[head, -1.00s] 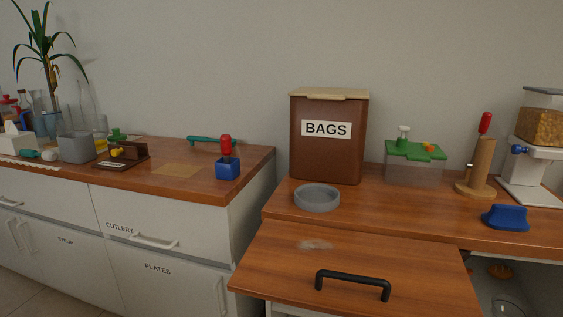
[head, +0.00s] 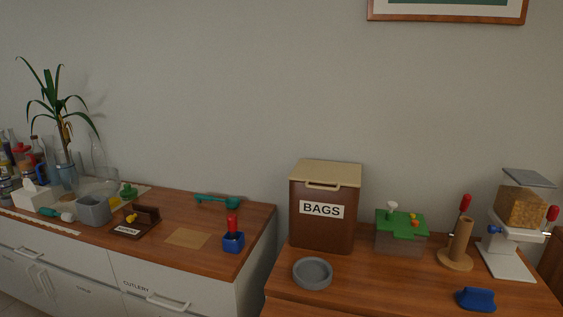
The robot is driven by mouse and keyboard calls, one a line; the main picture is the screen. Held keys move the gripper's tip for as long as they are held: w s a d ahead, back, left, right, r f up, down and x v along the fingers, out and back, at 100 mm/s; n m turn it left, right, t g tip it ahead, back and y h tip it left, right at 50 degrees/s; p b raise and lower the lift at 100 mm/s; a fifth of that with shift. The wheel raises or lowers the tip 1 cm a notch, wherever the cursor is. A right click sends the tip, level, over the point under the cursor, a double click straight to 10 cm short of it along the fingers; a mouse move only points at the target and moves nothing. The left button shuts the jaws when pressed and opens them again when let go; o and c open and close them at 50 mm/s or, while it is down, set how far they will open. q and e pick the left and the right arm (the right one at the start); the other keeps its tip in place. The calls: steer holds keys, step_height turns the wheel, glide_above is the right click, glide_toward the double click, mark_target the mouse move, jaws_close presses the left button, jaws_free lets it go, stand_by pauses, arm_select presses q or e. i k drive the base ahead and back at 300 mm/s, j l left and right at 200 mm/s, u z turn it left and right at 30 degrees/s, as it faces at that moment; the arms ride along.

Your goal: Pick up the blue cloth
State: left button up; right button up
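A blue item (head: 476,299) lies near the front edge of the right wooden counter, at the lower right of the head view. It is the only thing there that looks like the blue cloth, with a raised back part and a flatter front. It appears to lie free, with nothing on top of it. Neither of my grippers shows in the head view.
On the right counter (head: 393,290) stand a grey round dish (head: 312,273), a brown BAGS box (head: 323,228), a green-topped box (head: 401,235), a wooden holder (head: 457,246) and a dispenser (head: 513,232). A blue block with red handle (head: 233,237) stands on the left counter.

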mark_target(480, 299)
steer(key=z, duration=1.3)
